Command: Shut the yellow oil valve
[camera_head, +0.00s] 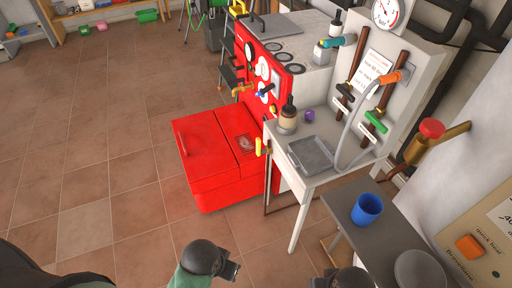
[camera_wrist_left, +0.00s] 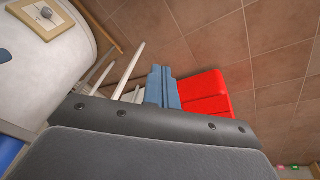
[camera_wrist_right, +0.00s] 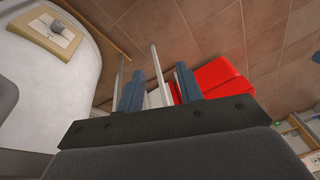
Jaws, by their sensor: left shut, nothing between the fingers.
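A small yellow valve handle (camera_head: 260,147) stands upright on a thin pipe at the left front corner of the white table, beside the red boiler (camera_head: 264,70). Another yellow handle (camera_head: 238,8) is at the boiler's top, and a yellow-orange tap (camera_head: 242,89) is on its front. I cannot tell from the picture alone which is the oil valve. My left gripper (camera_head: 231,269) is low at the bottom middle, apart from all of them; its fingers (camera_wrist_left: 164,87) are together and empty. My right gripper (camera_wrist_right: 158,88) is open and empty; its dark wrist shows at the bottom edge of the head view.
A red bin (camera_head: 205,150) stands on the tiled floor before the boiler. The white table (camera_head: 318,178) holds a metal tray (camera_head: 311,153) and an oil bottle (camera_head: 288,118). A grey table (camera_head: 375,235) with a blue cup (camera_head: 367,209) is at the right. Floor at left is clear.

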